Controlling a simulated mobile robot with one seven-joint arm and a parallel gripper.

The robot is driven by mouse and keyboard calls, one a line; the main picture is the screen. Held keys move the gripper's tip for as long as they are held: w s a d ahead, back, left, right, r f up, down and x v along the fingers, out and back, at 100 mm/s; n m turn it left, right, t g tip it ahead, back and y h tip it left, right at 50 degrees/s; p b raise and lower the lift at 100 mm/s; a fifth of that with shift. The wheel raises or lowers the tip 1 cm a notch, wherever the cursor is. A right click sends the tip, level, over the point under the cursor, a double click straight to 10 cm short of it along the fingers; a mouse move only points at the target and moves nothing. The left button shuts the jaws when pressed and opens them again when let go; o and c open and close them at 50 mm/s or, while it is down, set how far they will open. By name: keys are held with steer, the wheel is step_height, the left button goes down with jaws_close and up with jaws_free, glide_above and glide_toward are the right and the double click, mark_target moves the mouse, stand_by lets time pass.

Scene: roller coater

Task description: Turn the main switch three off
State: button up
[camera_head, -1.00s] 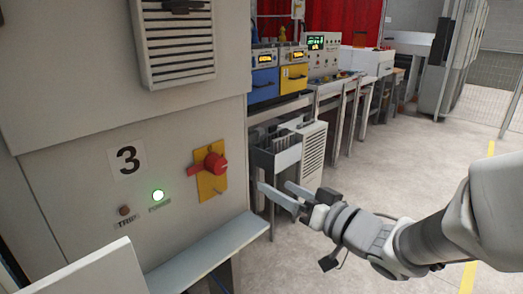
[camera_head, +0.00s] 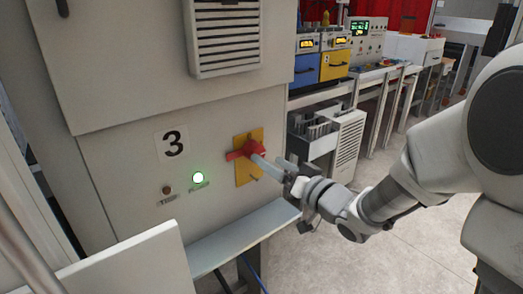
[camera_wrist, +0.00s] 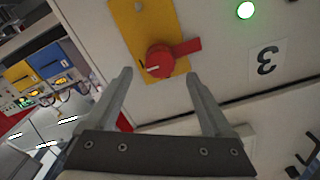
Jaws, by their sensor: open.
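The main switch three is a red rotary knob (camera_head: 252,148) with a handle pointing left, on a yellow plate (camera_head: 242,175) on the grey cabinet, right of the "3" label (camera_head: 174,144). My gripper (camera_head: 272,164) is close in front of the switch; its fingers hide part of the knob and plate. The wrist view shows the red knob (camera_wrist: 160,61) ahead of the two spread fingers (camera_wrist: 159,95), with nothing between them. I cannot tell from the views whether a finger touches the knob.
A lit green power lamp (camera_head: 198,178) and a dark trip button (camera_head: 167,190) sit left of the switch. A narrow shelf (camera_head: 245,236) juts out below it. Blue and yellow machine units (camera_head: 335,64) stand behind at right. Clear floor lies at right.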

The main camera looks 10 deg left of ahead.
mark_target(260, 154)
steer(key=x, duration=0.5)
steer(key=shift+w+a, duration=0.2)
steer(key=shift+a, duration=0.1)
jaws_close()
